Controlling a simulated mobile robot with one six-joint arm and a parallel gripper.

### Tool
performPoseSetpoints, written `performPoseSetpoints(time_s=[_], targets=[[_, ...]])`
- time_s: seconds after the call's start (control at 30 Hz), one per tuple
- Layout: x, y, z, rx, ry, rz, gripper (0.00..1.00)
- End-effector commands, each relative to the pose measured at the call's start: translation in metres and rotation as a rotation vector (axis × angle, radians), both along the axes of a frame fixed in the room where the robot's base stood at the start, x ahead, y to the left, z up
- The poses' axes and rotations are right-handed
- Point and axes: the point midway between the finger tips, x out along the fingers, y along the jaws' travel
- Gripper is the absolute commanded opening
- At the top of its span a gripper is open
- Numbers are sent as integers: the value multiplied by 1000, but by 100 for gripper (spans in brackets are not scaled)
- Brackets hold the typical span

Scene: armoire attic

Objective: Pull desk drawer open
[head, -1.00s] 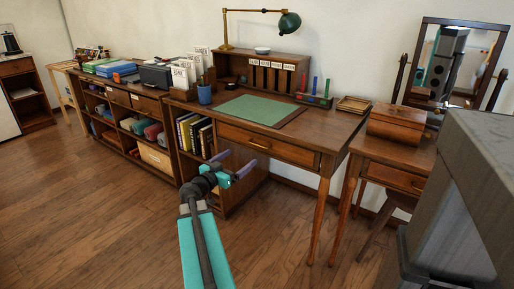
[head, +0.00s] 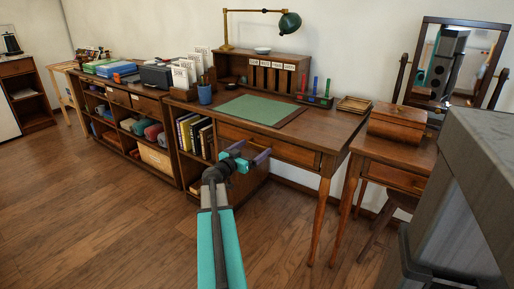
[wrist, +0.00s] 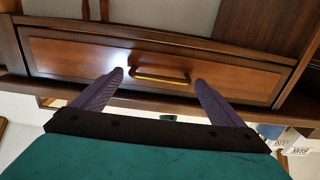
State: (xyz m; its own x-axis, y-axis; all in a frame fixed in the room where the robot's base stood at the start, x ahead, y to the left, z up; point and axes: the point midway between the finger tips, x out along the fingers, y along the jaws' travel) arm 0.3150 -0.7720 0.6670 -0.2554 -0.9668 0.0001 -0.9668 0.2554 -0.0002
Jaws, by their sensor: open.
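The wooden desk (head: 335,130) stands against the wall. Its wide drawer (head: 295,153) looks shut, flush with the desk front. The drawer front (wrist: 75,62) fills much of the wrist view, with a brass bar handle (wrist: 160,75) at its middle. My gripper (head: 250,152) is in front of the drawer in the head view and covers the handle there. In the wrist view its two purple fingers (wrist: 159,82) are open, one on each side of the handle. Nothing is between them but the view of the handle; I cannot tell how far off it is.
Bookshelves (head: 130,125) with books and boxes stand to the left. A side table (head: 395,170) with a wooden box and mirror (head: 455,65) stands right of the desk, a stool under it. The floor (head: 110,220) in front is clear.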

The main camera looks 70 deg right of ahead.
Motion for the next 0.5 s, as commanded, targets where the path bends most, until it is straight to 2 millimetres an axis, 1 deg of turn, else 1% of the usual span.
performPoseSetpoints(time_s=[0.03,0.2,0.33,0.5], targets=[[-1,-8,-1,0,0,0,93],[-6,-23,-1,0,0,-2,93],[-7,-29,0,0,0,0,93],[-8,-32,0,0,0,0,93]])
